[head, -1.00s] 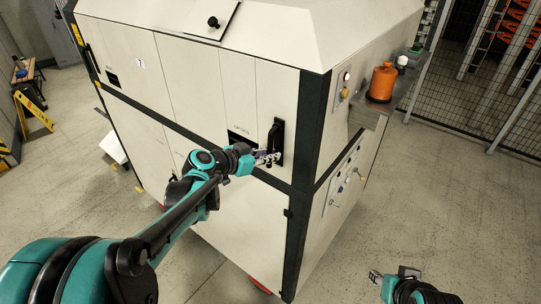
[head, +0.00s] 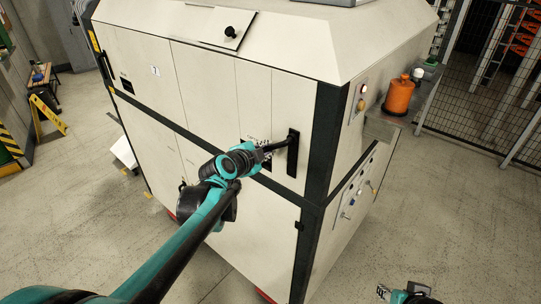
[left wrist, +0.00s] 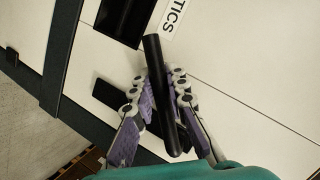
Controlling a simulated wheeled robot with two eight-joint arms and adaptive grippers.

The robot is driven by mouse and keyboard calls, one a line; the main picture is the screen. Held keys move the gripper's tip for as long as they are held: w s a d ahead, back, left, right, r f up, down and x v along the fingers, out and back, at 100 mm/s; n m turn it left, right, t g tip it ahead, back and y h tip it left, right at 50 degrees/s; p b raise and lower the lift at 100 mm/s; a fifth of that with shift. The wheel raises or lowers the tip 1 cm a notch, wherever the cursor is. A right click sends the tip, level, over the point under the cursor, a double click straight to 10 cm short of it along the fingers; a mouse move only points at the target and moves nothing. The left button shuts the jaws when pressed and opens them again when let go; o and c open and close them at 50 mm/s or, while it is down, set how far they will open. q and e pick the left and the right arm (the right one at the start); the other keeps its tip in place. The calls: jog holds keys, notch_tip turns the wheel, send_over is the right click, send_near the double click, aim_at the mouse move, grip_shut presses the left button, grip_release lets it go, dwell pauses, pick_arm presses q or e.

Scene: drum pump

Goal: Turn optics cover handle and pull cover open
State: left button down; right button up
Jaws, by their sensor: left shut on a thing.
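The optics cover (head: 284,105) is a white panel on the machine's upper front, level with its neighbours. Its black handle (head: 281,145) sticks out leftward from an upright black plate (head: 293,153) at the cover's right side. In the left wrist view the handle (left wrist: 156,62) is a dark round bar running between the fingers. My left gripper (head: 262,152) is shut on this handle, with one finger on each side (left wrist: 158,82). My right gripper (head: 383,292) is low at the right, away from the machine; its jaws are too small to read.
A label ending in "TICS" (left wrist: 175,16) is beside the handle. An orange bottle (head: 399,95) stands on a side shelf at the right. A dark corner post (head: 322,135) borders the cover. Wire fencing (head: 485,90) is at the back right. The floor in front is open.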

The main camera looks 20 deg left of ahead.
aim_at(268, 134)
pick_arm(q)
jog(key=shift+w+a+r+m+t+y, duration=0.1)
jog(key=shift+a+r+m+t+y, duration=0.2)
jog(key=shift+r+m, duration=0.25)
jog(key=shift+w+a+r+m+t+y, duration=0.15)
jog(key=shift+r+m+t+y, duration=0.15)
jog(key=shift+r+m, duration=0.2)
jog(key=shift+w+a+r+m+t+y, duration=0.1)
jog(key=shift+a+r+m+t+y, duration=0.15)
jog(key=shift+r+m, duration=0.3)
jog(key=shift+y, duration=0.25)
jog(key=shift+s+f, duration=0.1)
